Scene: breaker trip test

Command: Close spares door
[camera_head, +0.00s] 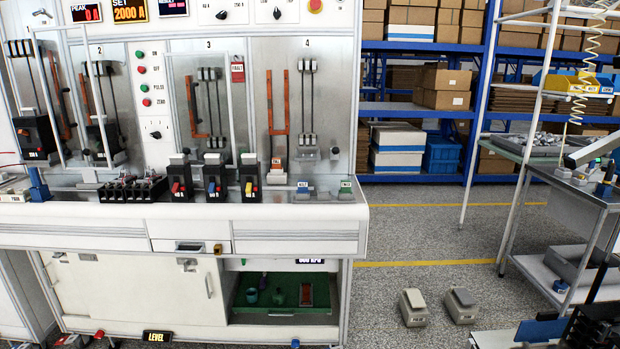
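The lower cabinet of the white test bench has a cream door panel (130,288) on its left half. A latch plate (187,264) and a slim handle (208,285) sit near the panel's right edge. To its right, the compartment (283,322) stands open, with green lining. Inside are a green cup-like item (252,296), another green item (279,298) and a red-and-grey item (306,294). I cannot tell whether the panel slides or swings. I can make out neither of my grippers in this view.
Black breakers (180,182) stand on the bench top. Two grey pedals (412,306) lie on the floor right of the bench. A work table (590,190) stands at the right, and a blue shelf rack (425,108) with boxes stands behind. The floor between bench and table is mostly clear.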

